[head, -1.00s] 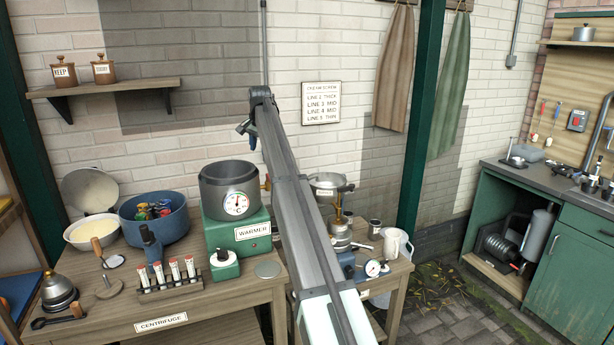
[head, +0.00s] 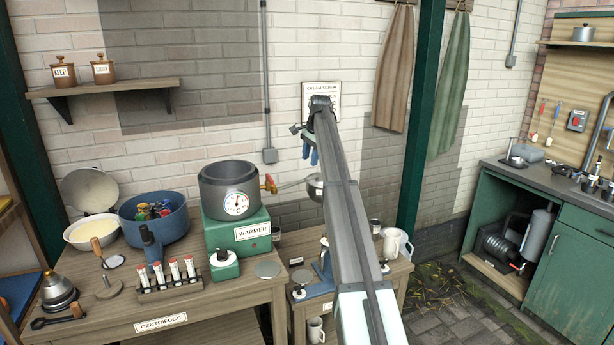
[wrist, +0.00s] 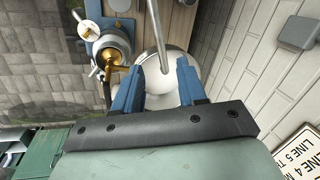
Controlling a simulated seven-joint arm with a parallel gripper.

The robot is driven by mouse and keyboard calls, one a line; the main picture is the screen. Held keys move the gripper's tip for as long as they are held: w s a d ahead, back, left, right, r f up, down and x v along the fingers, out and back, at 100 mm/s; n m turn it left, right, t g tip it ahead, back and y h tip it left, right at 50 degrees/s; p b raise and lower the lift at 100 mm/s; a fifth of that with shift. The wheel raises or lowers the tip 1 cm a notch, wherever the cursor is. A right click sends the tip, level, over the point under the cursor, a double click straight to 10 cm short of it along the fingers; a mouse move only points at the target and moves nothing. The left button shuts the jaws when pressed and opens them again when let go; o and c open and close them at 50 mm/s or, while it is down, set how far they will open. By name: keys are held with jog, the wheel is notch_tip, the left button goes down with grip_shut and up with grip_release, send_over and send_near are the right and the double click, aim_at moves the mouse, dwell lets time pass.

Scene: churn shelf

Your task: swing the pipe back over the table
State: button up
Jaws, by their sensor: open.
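The pipe (head: 291,185) is a thin grey tube running right from the brass tap (head: 269,184) on the dark warmer pot (head: 229,188). In the wrist view the pipe (wrist: 155,25) comes down from the top edge and ends between my fingertips. My gripper (head: 310,155) hangs above the bowl with its blue fingers pointing down; in the wrist view the open gripper (wrist: 160,75) has a finger on each side of the pipe's end. I cannot tell whether either finger touches it.
In the wrist view a brass fitting (wrist: 113,58) stands close to the left finger. The wooden table (head: 215,312) holds a tube rack (head: 172,281) and a blue pot (head: 153,218). A brick wall stands behind.

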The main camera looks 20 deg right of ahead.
aim_at(307, 180)
jog(key=x, duration=0.8)
jog(key=shift+w+f, duration=0.1)
jog(key=shift+f, duration=0.1)
jog(key=shift+c, duration=0.3)
grip_shut()
